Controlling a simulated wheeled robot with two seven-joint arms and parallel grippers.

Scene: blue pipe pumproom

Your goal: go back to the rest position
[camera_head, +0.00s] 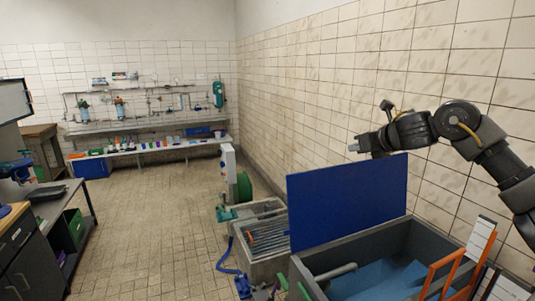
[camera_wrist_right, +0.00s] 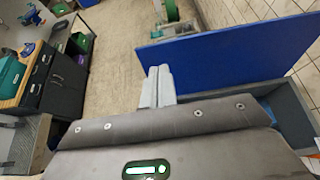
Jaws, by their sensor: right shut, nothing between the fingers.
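My right arm comes in from the right in the head view. In the right wrist view the two grey fingers (camera_wrist_right: 157,85) lie together, shut and empty. The blue panel (camera_head: 346,202) stands upright along the far side of a grey tank; it also shows in the right wrist view (camera_wrist_right: 230,60), beyond the fingers. My left gripper is in neither view.
The grey tank (camera_head: 391,236) holds blue and orange items. A concrete basin (camera_head: 270,264) with a grate stands left of the panel. A green reel (camera_head: 244,187) stands behind it. A blue hose (camera_head: 226,262) lies on the floor. A workbench (camera_head: 14,233) stands at left. The middle floor is clear.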

